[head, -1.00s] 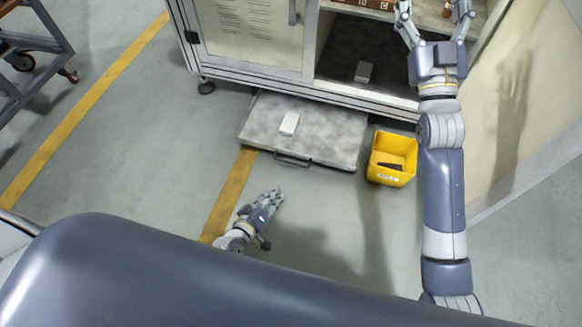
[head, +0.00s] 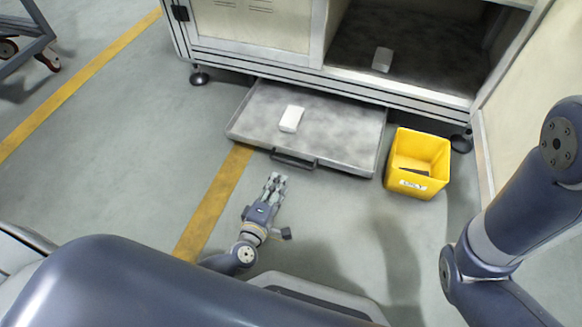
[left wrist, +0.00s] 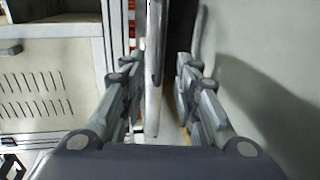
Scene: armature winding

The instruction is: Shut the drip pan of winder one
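The drip pan (head: 345,128), a flat grey tray with a handle (head: 293,160) on its front edge, sticks out from under the winder cabinet (head: 262,28). A small white block (head: 291,119) lies on it. My left gripper (head: 275,183) is low over the floor, just in front of the handle, fingers pointing toward the pan. In the left wrist view the left gripper's fingers (left wrist: 158,75) stand apart. A pale upright edge shows between them, seemingly the pan's; I cannot tell whether they touch it. My right arm is at the right, its gripper out of view.
A yellow bin (head: 418,160) with a dark item inside stands on the floor right of the pan. A white block (head: 382,59) lies in the open cabinet bay. A wheeled cart (head: 22,45) is far left. The floor left of the pan is clear.

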